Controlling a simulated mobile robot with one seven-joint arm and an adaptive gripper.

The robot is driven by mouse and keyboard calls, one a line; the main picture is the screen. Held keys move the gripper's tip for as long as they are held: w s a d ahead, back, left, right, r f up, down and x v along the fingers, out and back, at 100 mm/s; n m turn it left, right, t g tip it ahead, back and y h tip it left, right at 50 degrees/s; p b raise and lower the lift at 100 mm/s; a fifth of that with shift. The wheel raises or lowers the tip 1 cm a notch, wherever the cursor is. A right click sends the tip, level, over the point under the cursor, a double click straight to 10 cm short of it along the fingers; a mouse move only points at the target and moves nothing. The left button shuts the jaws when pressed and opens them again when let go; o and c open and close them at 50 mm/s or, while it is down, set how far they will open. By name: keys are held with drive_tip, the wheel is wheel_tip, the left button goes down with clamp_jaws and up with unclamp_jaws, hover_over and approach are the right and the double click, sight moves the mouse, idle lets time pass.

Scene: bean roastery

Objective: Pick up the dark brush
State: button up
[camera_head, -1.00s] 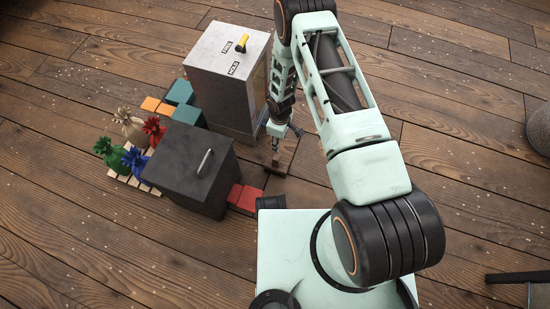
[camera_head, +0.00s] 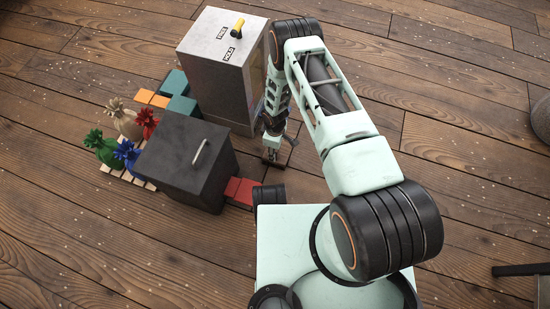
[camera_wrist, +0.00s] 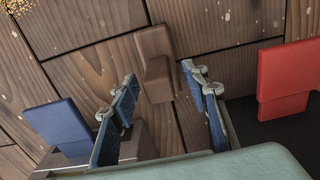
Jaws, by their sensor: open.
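The dark brush appears as a brown, stepped, block-like piece (camera_wrist: 155,62) on the wooden floor in the wrist view. My gripper (camera_wrist: 160,78) is open, with one blue-padded finger on each side of the brush's near end. I cannot tell whether either finger touches it. In the head view my gripper (camera_head: 272,146) points down at the floor beside the grey cabinet. The brush (camera_head: 271,158) is a small brown shape just below it there, mostly hidden.
The grey cabinet (camera_head: 208,75) with a yellow-and-black handle stands close behind my gripper. A dark box (camera_head: 178,158) stands to the left, with red blocks (camera_head: 241,190) beside it. In the wrist view a blue block (camera_wrist: 58,125) and a red block (camera_wrist: 287,78) flank the gripper.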

drive_tip(key=shift+f, duration=0.15)
clamp_jaws()
idle(0.5)
wheel_tip(320, 180, up, 10)
drive_tip(key=p, duration=0.4)
drive_tip(key=c, duration=0.8)
unclamp_jaws()
drive_tip(key=c, duration=0.3)
